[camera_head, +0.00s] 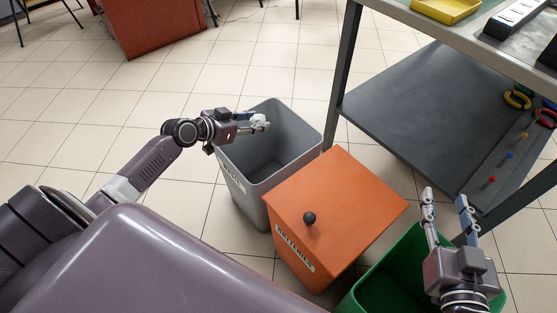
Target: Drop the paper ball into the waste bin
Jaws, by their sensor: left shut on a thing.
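My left gripper (261,122) is over the far left rim of an open grey bin (237,187). It is shut on a small whitish thing, which looks like the paper ball; the fingers hide most of it. The grey bin has a label on its front that I cannot read, and the part of its inside that I see looks empty. My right gripper (448,203) is open and empty, at the right above the green bin's (398,262) edge.
An orange lidded box (335,205) with a black knob and a label reading "BATTERIES" stands between the grey and green bins. A workbench (420,110) with a dark lower shelf stands at the right. A reddish-brown cabinet (150,25) stands far back. Tiled floor is clear at left.

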